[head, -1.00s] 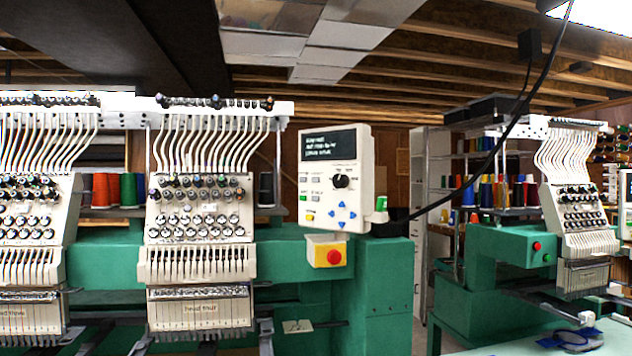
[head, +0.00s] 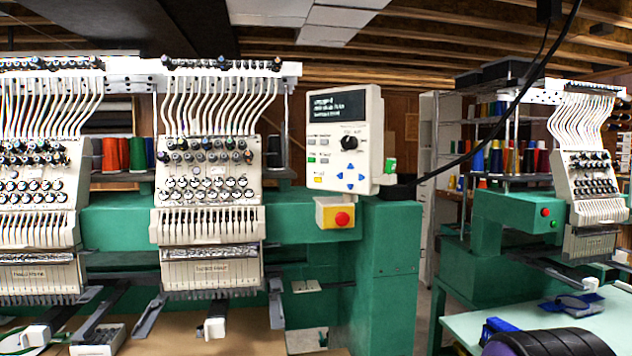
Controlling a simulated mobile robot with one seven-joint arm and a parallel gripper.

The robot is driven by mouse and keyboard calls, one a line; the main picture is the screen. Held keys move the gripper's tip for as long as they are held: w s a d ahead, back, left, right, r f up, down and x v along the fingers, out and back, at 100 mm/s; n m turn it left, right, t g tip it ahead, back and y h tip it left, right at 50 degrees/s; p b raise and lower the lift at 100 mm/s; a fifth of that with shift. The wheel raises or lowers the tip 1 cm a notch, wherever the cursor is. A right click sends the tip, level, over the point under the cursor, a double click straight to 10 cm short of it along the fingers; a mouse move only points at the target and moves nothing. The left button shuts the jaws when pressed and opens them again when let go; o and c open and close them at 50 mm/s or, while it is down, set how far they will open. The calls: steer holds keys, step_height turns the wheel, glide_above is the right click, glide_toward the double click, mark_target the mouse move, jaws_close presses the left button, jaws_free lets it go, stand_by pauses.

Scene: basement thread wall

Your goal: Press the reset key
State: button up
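The white control panel (head: 347,140) stands on the green machine at the middle of the head view. It has a dark screen (head: 337,106) with white text, a black knob (head: 349,142), grey keys (head: 318,142), a green key (head: 311,160), a yellow key (head: 319,179) and blue arrow keys (head: 351,177). The key labels are too small to read, so I cannot tell which one is the reset key. Nothing covers the panel face. My gripper is not in view.
A red button (head: 342,219) on a yellow box sits below the panel. Embroidery heads (head: 209,190) stand to its left. A second machine (head: 530,210) stands at right, with a pale table (head: 470,318) in front. A dark rounded shape (head: 562,343) at bottom right is unclear.

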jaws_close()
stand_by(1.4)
